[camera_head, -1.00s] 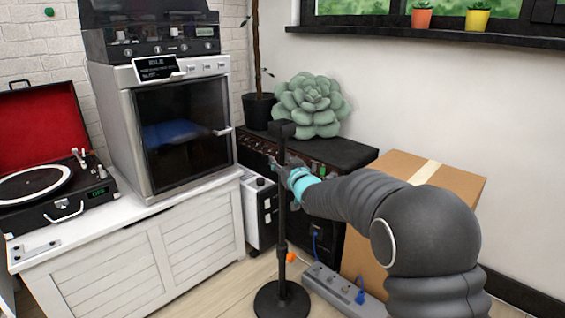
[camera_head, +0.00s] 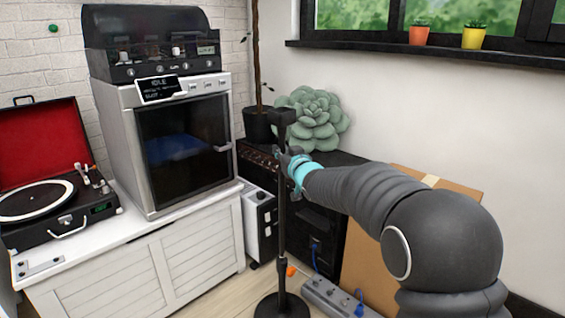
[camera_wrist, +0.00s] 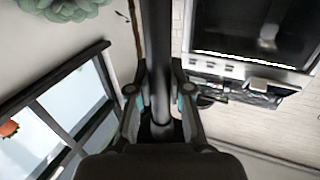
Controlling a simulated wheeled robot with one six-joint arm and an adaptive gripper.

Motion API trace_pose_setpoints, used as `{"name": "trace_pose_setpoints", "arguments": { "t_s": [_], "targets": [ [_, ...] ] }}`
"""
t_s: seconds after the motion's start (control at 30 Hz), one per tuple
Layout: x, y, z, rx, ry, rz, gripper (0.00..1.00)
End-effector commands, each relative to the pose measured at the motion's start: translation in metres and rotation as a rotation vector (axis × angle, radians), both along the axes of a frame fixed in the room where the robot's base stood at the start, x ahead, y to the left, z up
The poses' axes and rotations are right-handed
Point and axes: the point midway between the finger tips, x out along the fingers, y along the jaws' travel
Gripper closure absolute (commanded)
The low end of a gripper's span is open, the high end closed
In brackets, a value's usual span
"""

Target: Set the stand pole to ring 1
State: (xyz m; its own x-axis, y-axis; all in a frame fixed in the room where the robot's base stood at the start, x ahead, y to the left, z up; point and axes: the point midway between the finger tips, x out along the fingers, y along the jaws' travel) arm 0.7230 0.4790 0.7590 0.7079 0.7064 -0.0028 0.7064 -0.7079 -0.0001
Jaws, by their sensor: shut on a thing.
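The black stand pole (camera_head: 282,215) stands upright in the middle of the head view, with a small block-shaped head (camera_head: 284,116) on top and a round dark base (camera_head: 281,306) on the floor. A collar (camera_head: 282,268) sits low on the pole. My gripper (camera_head: 286,160) is shut on the upper pole, a little below the head. In the wrist view the pole (camera_wrist: 159,45) runs between both fingers of my gripper (camera_wrist: 160,100). I cannot make out any ring numbers.
A grey power strip (camera_head: 340,298) and a cardboard box (camera_head: 375,265) stand right of the pole. A black amplifier (camera_head: 320,225) with a succulent (camera_head: 315,125) is behind it. A white chest (camera_head: 150,270) with a record player (camera_head: 60,205) is at left.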

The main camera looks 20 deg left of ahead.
Motion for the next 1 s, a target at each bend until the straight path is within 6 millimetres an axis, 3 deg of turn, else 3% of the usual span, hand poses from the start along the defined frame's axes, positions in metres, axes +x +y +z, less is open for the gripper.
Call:
{"name": "trace_pose_setpoints", "arguments": {
  "t_s": [0.03,0.37,0.4,0.47,0.5,0.83,1.0],
  "targets": [
    [-0.001,0.001,0.012,0.007,-0.008,0.002,1.0],
    [-0.001,0.001,0.012,0.008,-0.009,0.003,1.0],
    [-0.001,0.001,0.012,0.008,-0.009,0.003,0.72],
    [-0.001,0.001,0.012,0.007,-0.008,0.003,0.57],
    [0.0,0.001,0.011,0.006,-0.007,0.002,0.55],
    [-0.001,-0.002,0.008,0.003,-0.003,0.0,0.55],
    [-0.013,-0.014,0.009,0.003,-0.003,-0.001,0.55]
  ]
}}
